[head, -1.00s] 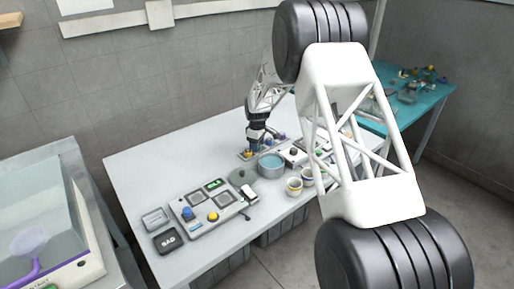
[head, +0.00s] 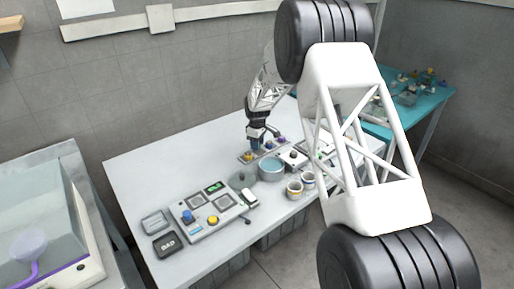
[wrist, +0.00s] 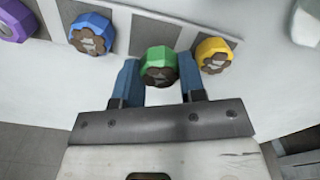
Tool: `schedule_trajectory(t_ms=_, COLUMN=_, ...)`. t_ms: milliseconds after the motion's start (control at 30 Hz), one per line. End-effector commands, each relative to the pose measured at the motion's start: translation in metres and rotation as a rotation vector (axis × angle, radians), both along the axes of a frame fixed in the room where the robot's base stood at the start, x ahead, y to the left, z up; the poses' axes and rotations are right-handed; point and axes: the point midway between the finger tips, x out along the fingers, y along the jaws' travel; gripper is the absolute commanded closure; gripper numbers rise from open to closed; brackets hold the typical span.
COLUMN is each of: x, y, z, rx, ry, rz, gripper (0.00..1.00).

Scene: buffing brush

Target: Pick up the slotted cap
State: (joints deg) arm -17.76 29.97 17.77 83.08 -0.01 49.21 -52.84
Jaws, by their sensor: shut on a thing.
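The patterned faces look much alike, and I cannot tell which is the slotted one. My gripper (wrist: 158,76) has its blue fingers on either side of the green cap and is shut on it. I cannot tell whether the cap is off the strip. In the head view my gripper (head: 256,143) is over the strip, hiding the green cap.
A blue-grey pot (head: 271,170) and two cups (head: 295,189) stand in front of the strip. A control panel (head: 208,212) with buttons is on the near left of the white table (head: 150,165). The table's back left is clear.

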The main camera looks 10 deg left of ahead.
Motion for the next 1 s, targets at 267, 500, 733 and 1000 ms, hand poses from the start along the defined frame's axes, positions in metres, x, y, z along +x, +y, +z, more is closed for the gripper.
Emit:
schedule_trajectory(t_ms=267, x=0.000, y=0.000, z=0.043, rx=0.001, ry=-0.003, rz=0.000, gripper=0.85)
schedule_trajectory(t_ms=500, x=0.000, y=0.000, z=0.069, rx=0.001, ry=-0.001, rz=0.000, gripper=0.85)
schedule_trajectory(t_ms=733, x=0.000, y=0.000, z=0.077, rx=0.000, ry=0.000, rz=0.000, gripper=0.85)
schedule_trajectory(t_ms=1000, x=0.000, y=0.000, z=0.077, rx=0.000, ry=0.000, rz=0.000, gripper=0.85)
